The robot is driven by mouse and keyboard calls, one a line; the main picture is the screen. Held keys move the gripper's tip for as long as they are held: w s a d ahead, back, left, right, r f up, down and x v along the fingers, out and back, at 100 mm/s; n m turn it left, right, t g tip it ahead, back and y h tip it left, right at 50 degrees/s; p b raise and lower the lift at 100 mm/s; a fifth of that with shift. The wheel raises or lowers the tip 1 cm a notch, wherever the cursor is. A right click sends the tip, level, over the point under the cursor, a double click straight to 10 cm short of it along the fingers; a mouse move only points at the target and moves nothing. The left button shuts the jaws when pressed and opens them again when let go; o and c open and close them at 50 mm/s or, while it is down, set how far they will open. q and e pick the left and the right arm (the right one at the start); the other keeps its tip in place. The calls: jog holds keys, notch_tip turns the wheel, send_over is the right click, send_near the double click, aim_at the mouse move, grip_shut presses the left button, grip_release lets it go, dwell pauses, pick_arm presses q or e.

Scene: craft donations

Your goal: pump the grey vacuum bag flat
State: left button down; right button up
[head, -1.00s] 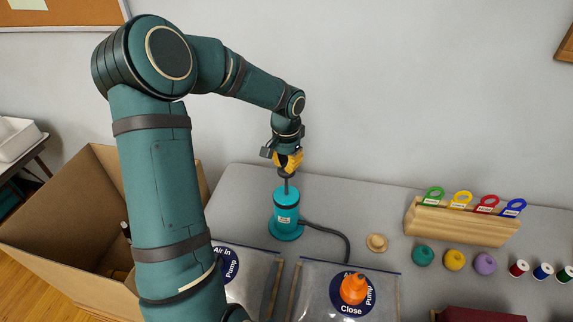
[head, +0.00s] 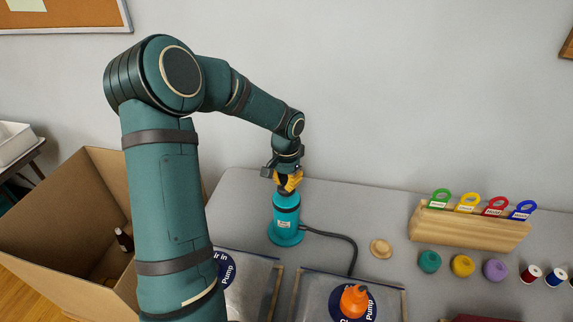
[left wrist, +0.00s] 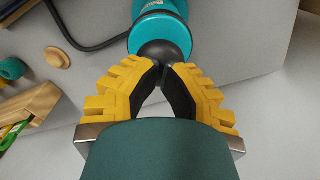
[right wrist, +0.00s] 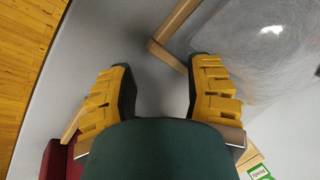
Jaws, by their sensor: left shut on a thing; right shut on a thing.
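The teal hand pump (head: 286,218) stands upright on the table with a black hose. My left gripper (head: 287,183) is shut on its dark handle knob (left wrist: 158,50), low against the pump's top. A clear-topped grey bag (head: 312,288) lies at the front with an orange nozzle (head: 354,300) on its round blue valve label. A second similar bag (head: 262,275) lies to its left, partly hidden by my left arm. I cannot tell how flat either is. My right gripper (right wrist: 160,85) shows only in the right wrist view, its fingers apart with nothing visible between them, beside a clear bag (right wrist: 265,45).
An open cardboard box (head: 60,235) is at the left. A wooden rack (head: 470,226) with coloured ring tags stands at the right, behind yarn balls (head: 463,266) and thread spools (head: 531,273). A small wooden disc (head: 381,248) lies near the hose (head: 340,238).

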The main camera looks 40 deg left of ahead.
pick_arm(q)
jog(key=shift+f, duration=0.25)
pick_arm(e)
jog(key=shift+s+f, duration=0.1)
jog(key=shift+f, duration=0.1)
pick_arm(q)
jog(key=shift+r, duration=0.15)
pick_arm(e)
jog(key=shift+r, duration=0.1)
pick_arm(q)
notch_tip(320, 180, up, 6)
jog(key=p, duration=0.4)
pick_arm(e)
jog(key=r, duration=0.2)
jog(key=w+r, duration=0.1)
jog(key=r, duration=0.1)
jog(key=shift+w+d+r, duration=0.1)
jog(key=shift+w+r, duration=0.1)
pick_arm(q)
notch_tip(320, 180, up, 6)
jog(key=p, duration=0.5)
jog(key=shift+r, duration=0.2)
pick_arm(e)
notch_tip(320, 180, up, 5)
jog(key=shift+d+r, duration=0.15)
jog(key=shift+r, duration=0.05)
pick_arm(q)
jog(key=shift+f, duration=0.15)
pick_arm(e)
jog(key=shift+f, duration=0.15)
